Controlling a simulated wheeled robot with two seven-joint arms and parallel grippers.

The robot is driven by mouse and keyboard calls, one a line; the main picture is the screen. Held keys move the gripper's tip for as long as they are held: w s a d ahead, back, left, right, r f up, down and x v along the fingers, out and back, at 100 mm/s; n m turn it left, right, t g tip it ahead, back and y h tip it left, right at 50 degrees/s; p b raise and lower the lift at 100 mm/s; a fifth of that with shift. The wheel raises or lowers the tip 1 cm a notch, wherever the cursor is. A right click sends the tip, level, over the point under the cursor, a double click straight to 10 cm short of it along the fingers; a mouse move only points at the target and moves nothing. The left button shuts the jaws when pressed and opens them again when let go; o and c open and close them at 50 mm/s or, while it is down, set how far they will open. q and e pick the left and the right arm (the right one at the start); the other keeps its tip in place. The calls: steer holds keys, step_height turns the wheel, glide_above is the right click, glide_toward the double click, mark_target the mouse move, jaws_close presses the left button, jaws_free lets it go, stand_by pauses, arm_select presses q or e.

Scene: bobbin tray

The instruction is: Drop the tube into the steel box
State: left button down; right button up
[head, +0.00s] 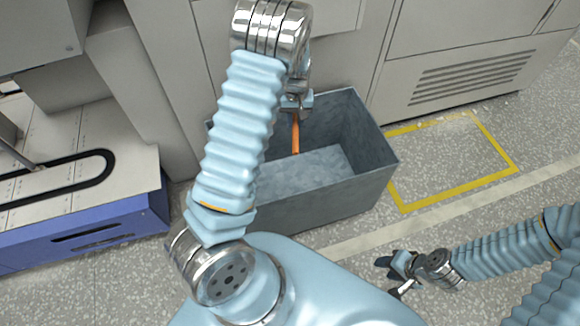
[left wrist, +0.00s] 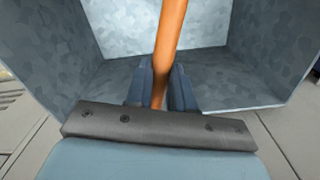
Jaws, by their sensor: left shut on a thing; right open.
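The tube (head: 295,134) is thin and orange. My left gripper (head: 296,104) is shut on it, and the tube hangs down over the opening of the steel box. The steel box (head: 345,194) is an open grey bin on the floor. In the left wrist view the tube (left wrist: 170,40) stands between the two dark fingers of my left gripper (left wrist: 161,88), with the box's inner walls (left wrist: 255,45) around it. My left arm covers the box's left part in the head view. My right gripper (head: 392,272) is open and empty, low at the right, apart from the box.
Grey cabinets (head: 440,70) stand right behind the box. A blue-sided machine bed (head: 90,235) is at the left. A yellow-outlined floor area (head: 450,160) to the right of the box is empty.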

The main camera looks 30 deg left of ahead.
arm_select(q)
steer(key=shift+f, duration=0.6)
step_height(320, 180, down, 5)
steer(key=b, duration=0.2)
steer(key=shift+r+b, duration=0.2)
steer(key=shift+b, duration=0.2)
steer(key=c, duration=0.9)
jaws_free()
steer(key=shift+r, duration=0.1)
step_height(320, 180, up, 14)
steer(key=shift+s+f+p, duration=0.1)
steer(key=shift+p, duration=0.3)
steer(key=shift+f, duration=0.1)
